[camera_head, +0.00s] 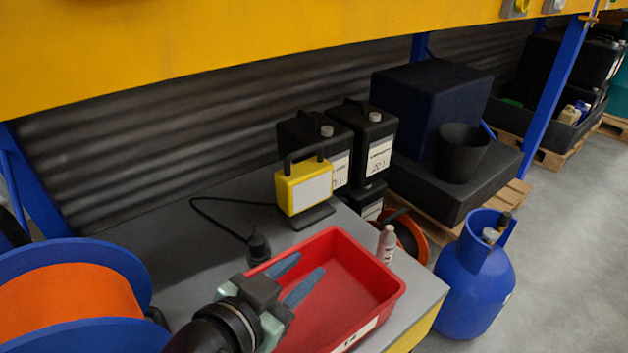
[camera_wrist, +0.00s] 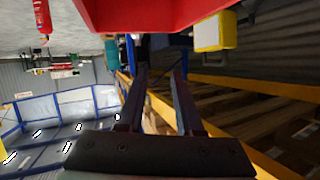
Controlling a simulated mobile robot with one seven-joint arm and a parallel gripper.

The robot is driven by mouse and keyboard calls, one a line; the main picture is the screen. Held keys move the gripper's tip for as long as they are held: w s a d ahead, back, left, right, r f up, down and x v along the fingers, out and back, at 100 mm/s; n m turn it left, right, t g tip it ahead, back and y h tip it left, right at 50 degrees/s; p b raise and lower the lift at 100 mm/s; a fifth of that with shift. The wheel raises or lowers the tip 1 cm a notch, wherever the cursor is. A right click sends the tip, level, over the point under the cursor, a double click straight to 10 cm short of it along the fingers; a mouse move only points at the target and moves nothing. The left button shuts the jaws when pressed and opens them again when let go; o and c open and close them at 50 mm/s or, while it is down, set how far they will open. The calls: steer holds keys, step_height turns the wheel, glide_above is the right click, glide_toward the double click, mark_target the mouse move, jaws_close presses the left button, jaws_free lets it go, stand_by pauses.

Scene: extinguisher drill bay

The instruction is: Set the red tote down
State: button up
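The red tote (camera_head: 345,290) is an open shallow tray with a white label on its near wall. It appears to rest on the grey bench top (camera_head: 180,225), close to the right front corner. In the wrist view, part of the tote (camera_wrist: 150,14) fills the top edge. My gripper (camera_head: 292,277) overlaps the tote's left part in the head view. Its two fingers are apart, with nothing visible between them in the wrist view (camera_wrist: 161,68). The gripper and arm hide the tote's near left corner.
A yellow work lamp (camera_head: 304,187), a small bottle (camera_head: 386,245) and black canisters (camera_head: 381,150) stand behind the tote. A blue and orange reel (camera_head: 70,300) is at left. A blue gas cylinder (camera_head: 474,280) stands on the floor at right. A yellow beam (camera_head: 200,35) crosses above.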

steer(key=w+r+n+t+y, duration=0.35)
steer(key=r+t, duration=0.35)
steer(key=r, duration=1.1)
steer(key=s+r+n+t+y, duration=0.1)
steer(key=s+r+t, duration=0.2)
steer(key=r, duration=0.4)
steer(key=s+d+r+n+t+y, duration=0.1)
steer(key=s+r+n+t, duration=0.1)
steer(key=s+r, duration=0.2)
steer(key=s+r+n+t+y, duration=0.1)
steer(key=s+r+t, duration=0.2)
steer(key=r, duration=0.8)
steer(key=shift+s+d+n+t+y, duration=0.3)
steer(key=shift+s+d+n+y, duration=0.1)
steer(key=shift+s, duration=0.1)
steer(key=shift+f, duration=0.1)
step_height(320, 180, up, 17)
steer(key=p, duration=1.6)
steer(key=shift+f+p, duration=0.15)
steer(key=shift+p, duration=0.2)
